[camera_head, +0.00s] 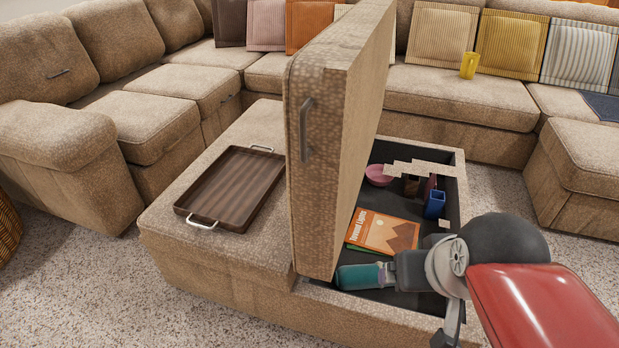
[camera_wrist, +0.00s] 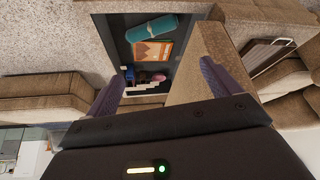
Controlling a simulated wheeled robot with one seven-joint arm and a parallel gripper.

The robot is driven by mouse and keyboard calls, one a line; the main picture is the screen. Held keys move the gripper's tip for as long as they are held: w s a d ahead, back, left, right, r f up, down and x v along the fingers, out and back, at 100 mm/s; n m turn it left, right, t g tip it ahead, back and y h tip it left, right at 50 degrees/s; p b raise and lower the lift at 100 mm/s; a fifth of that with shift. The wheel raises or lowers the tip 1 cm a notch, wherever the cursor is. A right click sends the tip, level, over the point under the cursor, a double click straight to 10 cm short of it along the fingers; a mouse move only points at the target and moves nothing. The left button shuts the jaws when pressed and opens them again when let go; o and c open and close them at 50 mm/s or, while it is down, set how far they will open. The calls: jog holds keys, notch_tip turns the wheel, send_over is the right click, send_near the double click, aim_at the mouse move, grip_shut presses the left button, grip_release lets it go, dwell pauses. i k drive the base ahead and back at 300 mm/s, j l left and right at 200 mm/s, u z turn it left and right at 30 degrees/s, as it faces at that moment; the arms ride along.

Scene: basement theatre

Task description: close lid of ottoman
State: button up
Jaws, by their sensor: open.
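The ottoman (camera_head: 220,262) has its lid (camera_head: 345,130) standing upright, about on edge, with a metal handle (camera_head: 306,128) on its left face. The lid also shows in the wrist view (camera_wrist: 197,90), to the right of the open compartment (camera_wrist: 122,50). My gripper (camera_wrist: 162,72) is open and empty, its two fingers apart. The lid and compartment lie beyond the fingers, and I see no contact. In the head view my arm reaches in from the lower right and covers part of the compartment; the fingertips cannot be made out clearly there.
A wooden tray (camera_head: 232,188) lies on the ottoman's fixed top. The compartment holds an orange book (camera_head: 385,232), a teal cylinder (camera_head: 362,277), a pink bowl (camera_head: 378,175) and a blue container (camera_head: 434,204). A sofa (camera_head: 455,98) wraps around behind; carpet (camera_head: 75,290) is clear at left.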

aim_at(334, 87)
jog(key=i+j, duration=0.1)
jog(key=j, duration=1.05)
jog(key=i+j, duration=0.15)
jog(key=j, duration=0.4)
jog(key=i+j, duration=0.1)
jog(key=j, duration=0.45)
jog(key=i+l, duration=0.15)
jog(key=l, duration=0.15)
jog(key=i+l, duration=0.1)
jog(key=l, duration=0.25)
